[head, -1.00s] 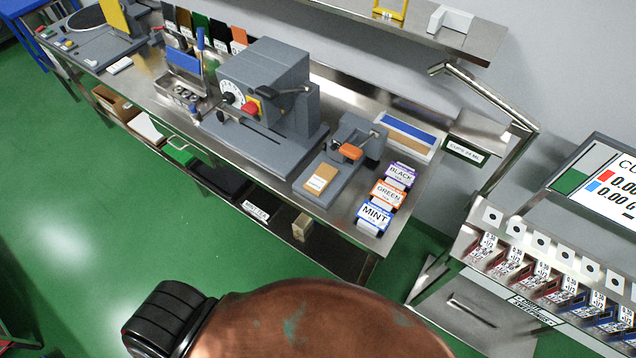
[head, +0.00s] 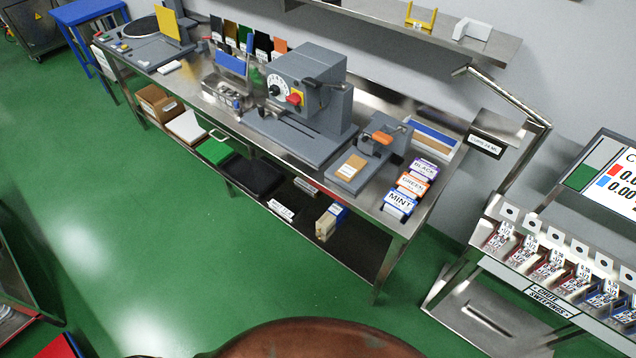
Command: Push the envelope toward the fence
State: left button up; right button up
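A small tan envelope-like piece with a white label (head: 351,167) lies flat on the grey base of a small device with an orange handle (head: 382,138), near the right end of the steel bench. It lies at the front of that base, apart from the handle. I cannot tell for sure whether it is the envelope, or which part is the fence. Neither of my grippers shows in the head view.
A large grey machine with a dial and red knob (head: 305,93) stands left of the small device. MINT (head: 400,204), GREEN (head: 412,184) and BLACK (head: 425,168) boxes stand to its right. A chute cart (head: 545,290) stands at right. Green floor before the bench is open.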

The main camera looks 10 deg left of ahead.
aim_at(351, 168)
jog(key=u, duration=0.15)
jog(key=k, duration=0.35)
jog(key=z, duration=0.55)
jog(key=i, duration=1.65)
jog(key=u, duration=1)
